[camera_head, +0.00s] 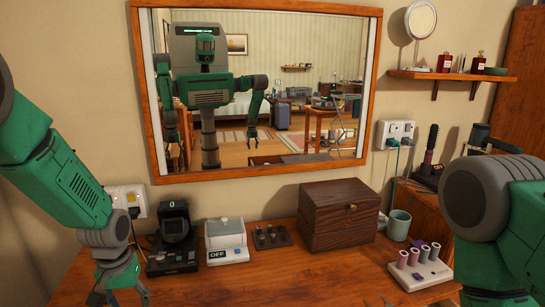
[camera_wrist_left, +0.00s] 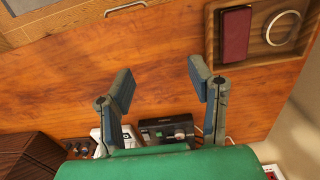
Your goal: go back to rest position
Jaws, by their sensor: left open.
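My left gripper (camera_head: 119,297) hangs over the front left of the wooden dressing table (camera_head: 285,285), fingers pointing down. In the left wrist view my left gripper (camera_wrist_left: 160,80) has its two fingers spread apart, with only bare table top between the tips. It holds nothing. My right arm (camera_head: 490,215) comes in at the right edge of the head view, but its gripper is outside the picture.
A wooden tray (camera_wrist_left: 213,40) holds a maroon item. A mirror (camera_head: 262,175) hangs above.

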